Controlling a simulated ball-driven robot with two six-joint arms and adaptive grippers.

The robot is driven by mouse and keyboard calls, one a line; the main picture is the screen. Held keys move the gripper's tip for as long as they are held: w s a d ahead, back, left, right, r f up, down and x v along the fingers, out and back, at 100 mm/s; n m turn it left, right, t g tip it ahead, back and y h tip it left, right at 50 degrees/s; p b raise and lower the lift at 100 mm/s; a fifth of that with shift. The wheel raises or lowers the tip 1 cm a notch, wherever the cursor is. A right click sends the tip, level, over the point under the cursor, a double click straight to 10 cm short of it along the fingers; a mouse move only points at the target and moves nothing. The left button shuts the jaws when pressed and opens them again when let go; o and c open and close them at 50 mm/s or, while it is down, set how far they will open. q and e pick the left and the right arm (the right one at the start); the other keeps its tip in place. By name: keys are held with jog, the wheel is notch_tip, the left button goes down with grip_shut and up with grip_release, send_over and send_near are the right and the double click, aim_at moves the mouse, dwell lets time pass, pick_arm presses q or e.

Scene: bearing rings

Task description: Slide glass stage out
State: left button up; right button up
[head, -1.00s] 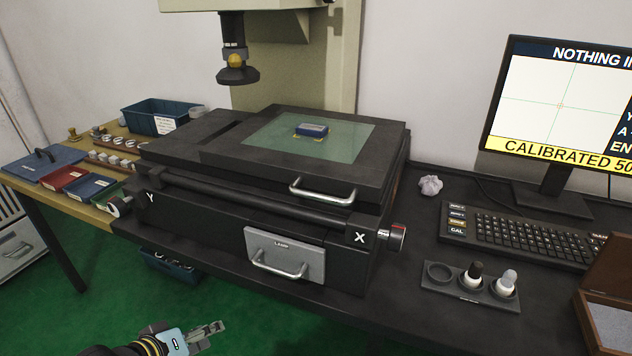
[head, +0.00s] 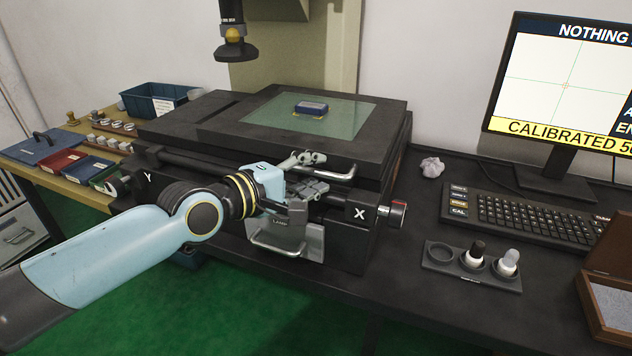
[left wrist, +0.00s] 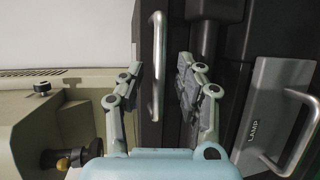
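The glass stage is a black slab with a greenish glass plate (head: 350,117) set in its top. Its silver bar handle (head: 345,174) is on the front edge, partly hidden by my left gripper in the head view. My left gripper (head: 320,173) is open in front of the stage. In the left wrist view the handle (left wrist: 157,60) shows between the two spread fingers of the gripper (left wrist: 160,80). I cannot tell whether either finger touches it. A small blue block (head: 311,107) sits on the glass. My right gripper is not in view.
The LAMP panel (left wrist: 275,110) with its own handle is beside the lower finger. The X knob (head: 397,211) sticks out at the stage's right. A column with a lens (head: 236,48) hangs above. A keyboard (head: 530,218) and bottle holder (head: 440,262) stand to the right.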

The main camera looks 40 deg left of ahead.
pick_arm(q)
jog(key=shift+w+d, duration=0.1)
jog(key=shift+w, duration=0.45)
grip_shut()
